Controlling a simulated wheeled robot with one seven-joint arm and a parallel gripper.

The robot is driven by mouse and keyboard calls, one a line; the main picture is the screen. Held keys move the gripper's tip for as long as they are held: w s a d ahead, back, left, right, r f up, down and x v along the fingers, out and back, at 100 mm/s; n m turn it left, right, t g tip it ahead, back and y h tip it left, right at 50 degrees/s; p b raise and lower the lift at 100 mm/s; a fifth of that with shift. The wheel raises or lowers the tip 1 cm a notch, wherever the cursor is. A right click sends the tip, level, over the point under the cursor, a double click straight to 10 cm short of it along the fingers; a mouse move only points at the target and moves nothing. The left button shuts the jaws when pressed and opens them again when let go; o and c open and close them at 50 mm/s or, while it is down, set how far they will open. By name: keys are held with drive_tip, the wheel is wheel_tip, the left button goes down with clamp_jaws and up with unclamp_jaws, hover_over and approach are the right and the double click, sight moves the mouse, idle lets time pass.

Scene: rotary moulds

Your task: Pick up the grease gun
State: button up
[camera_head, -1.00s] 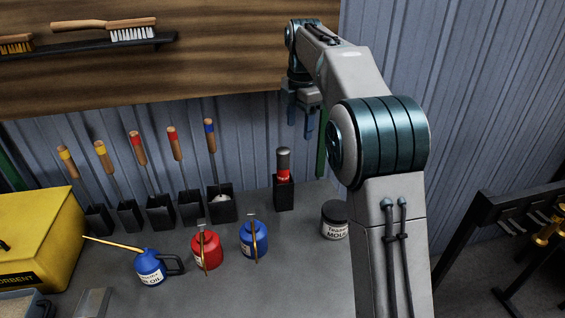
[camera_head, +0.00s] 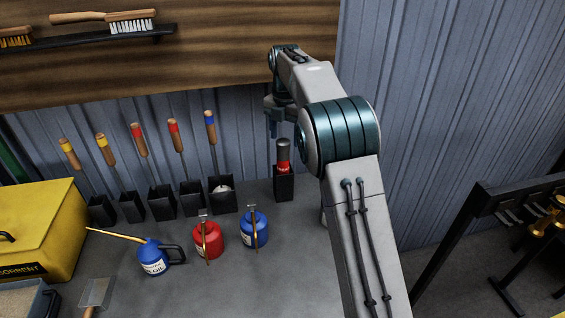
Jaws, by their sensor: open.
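A dark grey cylinder with a red labelled band (camera_head: 283,152), likely the grease gun, stands upright in a black square holder (camera_head: 284,186) at the back of the bench. Its lower part is hidden inside the holder. My gripper (camera_head: 282,128) is open, pointing down, close above the cylinder's top in the picture. One finger shows clearly; the other is mostly hidden by my arm. I cannot tell the exact depth gap between the fingers and the cylinder.
Several wooden-handled tools stand in black holders (camera_head: 222,197) left of the cylinder. A blue can (camera_head: 254,232), a red can (camera_head: 208,240) and a blue oil can (camera_head: 152,259) stand in front. A yellow box (camera_head: 40,225) is at left. A black rack (camera_head: 470,225) stands at right.

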sight(283, 149)
drive_tip(key=shift+a+f+p, duration=0.15)
drive_tip(key=shift+f+p, duration=0.2)
drive_tip(key=shift+f, duration=1)
drive_tip(key=shift+a+f+p, duration=0.15)
drive_tip(key=shift+f+p, duration=0.15)
drive_tip(key=shift+f, duration=1.05)
drive_tip(key=shift+r, duration=0.1)
drive_tip(key=c, duration=1.1)
